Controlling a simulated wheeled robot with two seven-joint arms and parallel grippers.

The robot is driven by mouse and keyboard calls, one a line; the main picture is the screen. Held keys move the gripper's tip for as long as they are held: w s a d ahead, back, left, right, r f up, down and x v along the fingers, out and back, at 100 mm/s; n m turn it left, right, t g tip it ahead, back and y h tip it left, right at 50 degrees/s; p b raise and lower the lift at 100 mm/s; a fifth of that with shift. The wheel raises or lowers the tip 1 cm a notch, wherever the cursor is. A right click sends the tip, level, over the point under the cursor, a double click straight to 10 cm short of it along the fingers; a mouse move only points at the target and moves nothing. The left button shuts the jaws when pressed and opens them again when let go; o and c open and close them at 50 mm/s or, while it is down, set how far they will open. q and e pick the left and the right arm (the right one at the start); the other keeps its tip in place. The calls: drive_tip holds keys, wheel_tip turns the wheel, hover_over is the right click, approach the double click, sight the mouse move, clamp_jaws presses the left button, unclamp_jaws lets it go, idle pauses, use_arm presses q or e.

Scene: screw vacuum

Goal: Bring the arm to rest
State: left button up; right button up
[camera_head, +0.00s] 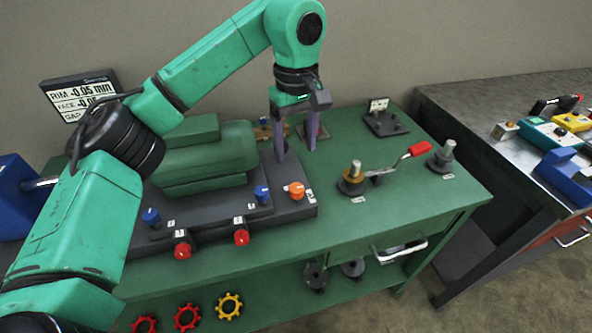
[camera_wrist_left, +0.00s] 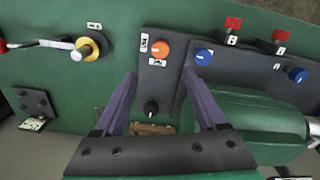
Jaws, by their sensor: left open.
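My left arm, green with black joints, comes in from the left and arches over the bench in the head view. My left gripper (camera_head: 294,138) points down above the green bench (camera_head: 400,210), just beyond the right end of the green motor (camera_head: 212,160). Its two purple fingers are apart with nothing between them. In the left wrist view, the open fingers (camera_wrist_left: 158,100) frame the edge of the dark base plate (camera_wrist_left: 160,75). An orange knob (camera_wrist_left: 161,49) and a blue knob (camera_wrist_left: 203,57) lie beyond the fingertips. My right gripper is not in view.
A red-handled lever (camera_head: 410,152) on a yellow-ringed post (camera_head: 352,178) stands right of the gripper. A small display (camera_head: 85,95) stands behind the arm. A second bench (camera_head: 470,105) with tools is at the right. The green bench's front right top is clear.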

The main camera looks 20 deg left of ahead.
use_arm(q)
drive_tip(key=shift+r, duration=1.75)
